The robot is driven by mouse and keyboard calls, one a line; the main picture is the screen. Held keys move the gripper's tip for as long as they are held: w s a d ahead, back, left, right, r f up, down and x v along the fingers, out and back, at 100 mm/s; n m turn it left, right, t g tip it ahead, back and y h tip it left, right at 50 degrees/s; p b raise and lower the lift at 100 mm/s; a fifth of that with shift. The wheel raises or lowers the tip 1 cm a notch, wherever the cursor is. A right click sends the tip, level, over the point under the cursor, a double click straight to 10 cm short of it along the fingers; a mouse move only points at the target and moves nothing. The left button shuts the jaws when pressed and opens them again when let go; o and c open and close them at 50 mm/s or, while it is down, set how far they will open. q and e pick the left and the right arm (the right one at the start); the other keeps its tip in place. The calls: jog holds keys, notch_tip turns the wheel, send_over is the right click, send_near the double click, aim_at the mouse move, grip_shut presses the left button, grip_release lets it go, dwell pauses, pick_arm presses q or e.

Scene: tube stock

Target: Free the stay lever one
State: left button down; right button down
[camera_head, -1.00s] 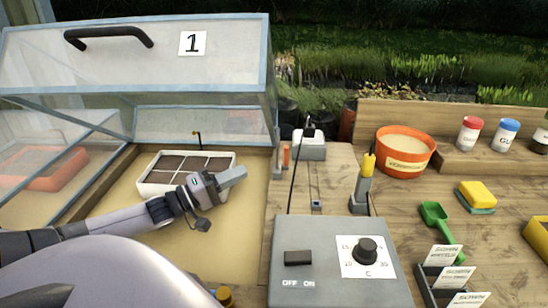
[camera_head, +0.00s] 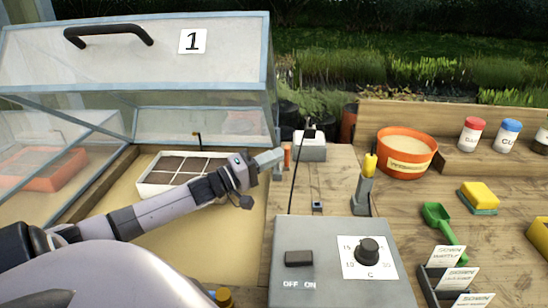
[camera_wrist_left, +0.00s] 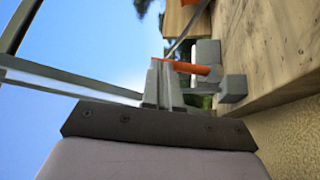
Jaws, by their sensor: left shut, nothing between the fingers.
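The stay lever, an orange bar (camera_head: 287,157), stands at the right edge of the glazed frame marked 1 (camera_head: 232,68). In the left wrist view the orange lever (camera_wrist_left: 192,67) runs from a grey bracket (camera_wrist_left: 233,88) to my fingertips. My left gripper (camera_head: 270,159) is shut and empty, its tip just left of the lever in the head view. In the left wrist view the left gripper (camera_wrist_left: 164,82) overlaps the lever's end; I cannot tell whether they touch. The glazed lid is raised, with a black handle (camera_head: 108,36). My right gripper is not in view.
A white seed tray (camera_head: 155,187) lies on sand under my left arm. A grey control box (camera_head: 325,275), a grey post with a yellow handle (camera_head: 368,165) and an orange pot (camera_head: 410,148) stand to the right. A thin dark cable rises beside the lever.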

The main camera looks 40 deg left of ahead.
pick_arm(q)
jog(key=shift+w, duration=0.2)
jog(key=shift+r, duration=0.1)
jog(key=shift+r+p, duration=0.15)
jog(key=shift+p, duration=0.3)
jog(key=shift+w+a+r+n+g+y+p, duration=0.2)
jog(key=shift+w+a+n+p, duration=0.25)
jog(key=shift+p, duration=0.4)
jog(key=shift+w+a+r+n+g+y+p, duration=0.1)
jog(key=shift+w+a+r+n+p, duration=0.25)
jog(key=shift+w+p, duration=0.35)
jog(key=shift+s, duration=0.15)
